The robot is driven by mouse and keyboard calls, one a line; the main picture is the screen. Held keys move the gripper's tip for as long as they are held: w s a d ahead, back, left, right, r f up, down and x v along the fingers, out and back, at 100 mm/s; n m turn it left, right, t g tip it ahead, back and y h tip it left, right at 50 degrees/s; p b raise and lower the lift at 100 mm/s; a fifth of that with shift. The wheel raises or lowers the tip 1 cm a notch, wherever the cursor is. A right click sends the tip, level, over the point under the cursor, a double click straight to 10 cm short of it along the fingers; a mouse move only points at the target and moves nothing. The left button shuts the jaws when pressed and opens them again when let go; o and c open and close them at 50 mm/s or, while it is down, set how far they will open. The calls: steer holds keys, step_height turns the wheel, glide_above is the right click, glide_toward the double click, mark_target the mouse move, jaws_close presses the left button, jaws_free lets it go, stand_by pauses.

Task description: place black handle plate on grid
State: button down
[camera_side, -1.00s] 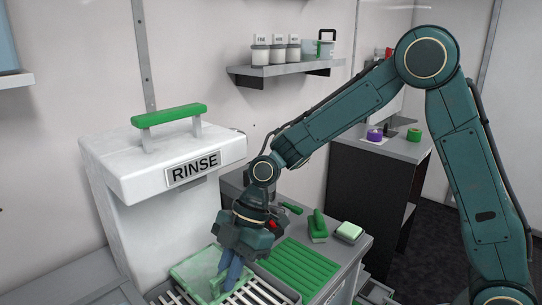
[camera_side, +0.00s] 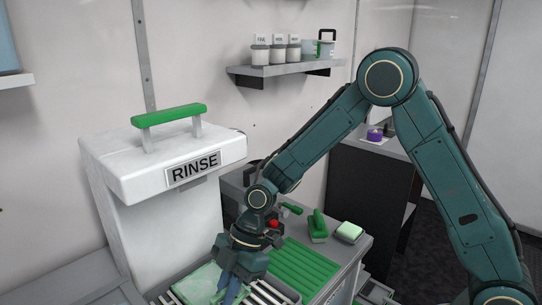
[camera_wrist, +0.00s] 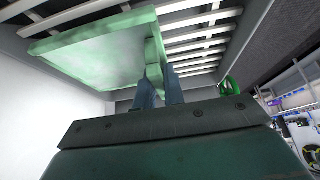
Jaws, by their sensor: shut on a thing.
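A pale green, translucent-looking plate (camera_side: 197,284) with a green handle is at the grid; I see no black handle on it. It also shows in the wrist view (camera_wrist: 95,50), lying close along the slats. The grid (camera_side: 268,292) is a row of white slats, also seen in the wrist view (camera_wrist: 200,36). My gripper (camera_side: 232,284) points down at the plate, and in the wrist view its two blue fingers (camera_wrist: 158,82) are shut on the plate's handle. Whether the plate touches the slats, I cannot tell.
The white RINSE tank (camera_side: 160,210) stands just left and behind. A green ribbed mat (camera_side: 300,268) lies right of the grid. A green-handled brush (camera_side: 318,226) and a pale green sponge (camera_side: 348,232) are behind it. A shelf with jars (camera_side: 285,70) is higher up.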

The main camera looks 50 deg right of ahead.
steer(key=shift+w+f, duration=0.25)
steer(key=shift+f, duration=0.2)
steer(key=c, duration=1.5)
jaws_free()
steer(key=shift+f, duration=0.15)
steer(key=v, duration=1.2)
steer(key=shift+r, duration=0.2)
